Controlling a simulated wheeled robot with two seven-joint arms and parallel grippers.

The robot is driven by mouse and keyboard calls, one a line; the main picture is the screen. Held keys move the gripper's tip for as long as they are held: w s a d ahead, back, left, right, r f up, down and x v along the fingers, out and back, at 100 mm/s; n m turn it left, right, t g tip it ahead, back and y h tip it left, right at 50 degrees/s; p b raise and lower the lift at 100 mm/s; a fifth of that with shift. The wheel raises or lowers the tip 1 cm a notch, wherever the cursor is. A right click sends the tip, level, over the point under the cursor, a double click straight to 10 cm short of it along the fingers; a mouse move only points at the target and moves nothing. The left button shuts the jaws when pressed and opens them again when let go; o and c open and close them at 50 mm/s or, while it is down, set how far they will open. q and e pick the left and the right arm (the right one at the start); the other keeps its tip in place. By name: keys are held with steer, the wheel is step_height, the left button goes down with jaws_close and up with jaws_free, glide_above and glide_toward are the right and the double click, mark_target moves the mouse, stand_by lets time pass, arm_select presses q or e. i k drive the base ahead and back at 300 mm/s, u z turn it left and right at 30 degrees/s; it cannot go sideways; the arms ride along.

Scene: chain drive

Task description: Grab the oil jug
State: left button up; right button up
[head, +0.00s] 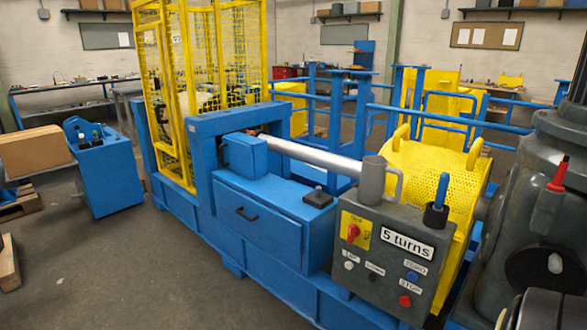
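A grey jug with a side handle (372,181) stands upright on or just behind the top of the grey control box (385,255). Its handle points to the right, and it looks like the oil jug. The silver shaft (310,153) ends close behind it in the picture; I cannot tell if they touch. Neither of my grippers is in view.
The control box carries a "5 turns" label (408,238), a red switch (353,232) and buttons. A yellow perforated guard (430,175) is behind. Dark grey machinery (535,215) fills the right.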

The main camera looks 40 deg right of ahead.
mark_target(374, 168)
steer(key=z, duration=0.35)
steer(key=i, duration=2)
steer(key=z, duration=1.95)
steer(key=i, duration=0.95)
steer(key=z, duration=1.2)
steer(key=i, duration=0.2)
